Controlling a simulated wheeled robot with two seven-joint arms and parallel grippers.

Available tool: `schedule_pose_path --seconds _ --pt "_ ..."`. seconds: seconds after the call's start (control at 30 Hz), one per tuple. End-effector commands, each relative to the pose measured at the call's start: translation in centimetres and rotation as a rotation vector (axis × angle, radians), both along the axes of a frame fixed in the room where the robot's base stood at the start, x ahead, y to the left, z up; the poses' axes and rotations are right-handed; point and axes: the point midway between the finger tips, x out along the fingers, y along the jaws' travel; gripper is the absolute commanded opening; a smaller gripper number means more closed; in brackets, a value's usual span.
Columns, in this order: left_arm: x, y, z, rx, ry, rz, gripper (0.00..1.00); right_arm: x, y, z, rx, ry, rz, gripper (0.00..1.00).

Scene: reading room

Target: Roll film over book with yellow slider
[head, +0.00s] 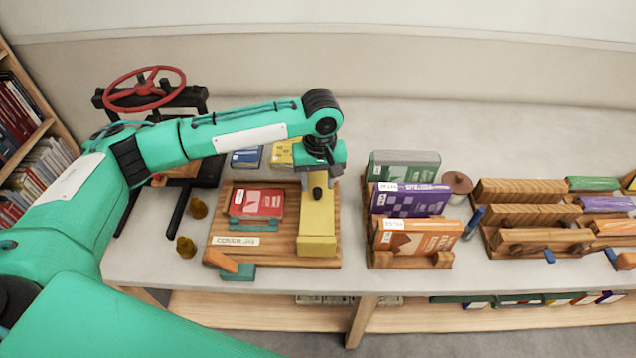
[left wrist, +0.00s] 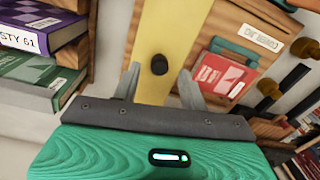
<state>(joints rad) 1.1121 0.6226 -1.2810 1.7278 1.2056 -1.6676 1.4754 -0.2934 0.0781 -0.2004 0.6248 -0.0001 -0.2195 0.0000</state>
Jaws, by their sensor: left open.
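The yellow slider (head: 317,235) is a long flat bar lying across the right part of the wooden cover jig (head: 222,255), with a dark knob (head: 318,193) on top. The red book (head: 257,204) lies flat in the jig, left of the slider. My left gripper (head: 318,182) is open over the slider's far part. In the left wrist view its two fingers (left wrist: 159,82) stand apart, with the knob (left wrist: 159,64) between their lines; I cannot tell whether they touch it. The red book (left wrist: 222,75) also shows there. I cannot make out the film. My right gripper is not visible.
A rack with green, purple (head: 408,198) and orange books stands just right of the jig. A press with a red wheel (head: 145,88) stands at the back left. Two small brass-coloured pieces (head: 187,247) and an orange-and-teal tool (head: 222,262) lie near the jig.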

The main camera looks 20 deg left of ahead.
Motion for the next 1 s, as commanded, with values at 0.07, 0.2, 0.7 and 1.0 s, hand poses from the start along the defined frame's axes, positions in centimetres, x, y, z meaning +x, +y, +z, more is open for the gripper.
schedule_pose_path --seconds 0.07,0.2,0.7,1.0 --pt "0.0 0.0 -0.9 0.000 0.000 0.000 0.43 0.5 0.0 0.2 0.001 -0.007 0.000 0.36" --pt "0.0 0.0 -1.9 0.000 0.000 0.000 0.43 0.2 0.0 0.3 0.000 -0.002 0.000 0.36" --pt "0.0 0.0 -2.1 0.000 -0.001 0.000 0.06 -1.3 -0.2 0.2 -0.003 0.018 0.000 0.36" --pt "-0.1 0.4 -2.0 0.000 0.000 0.001 0.00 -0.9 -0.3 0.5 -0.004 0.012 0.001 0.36"
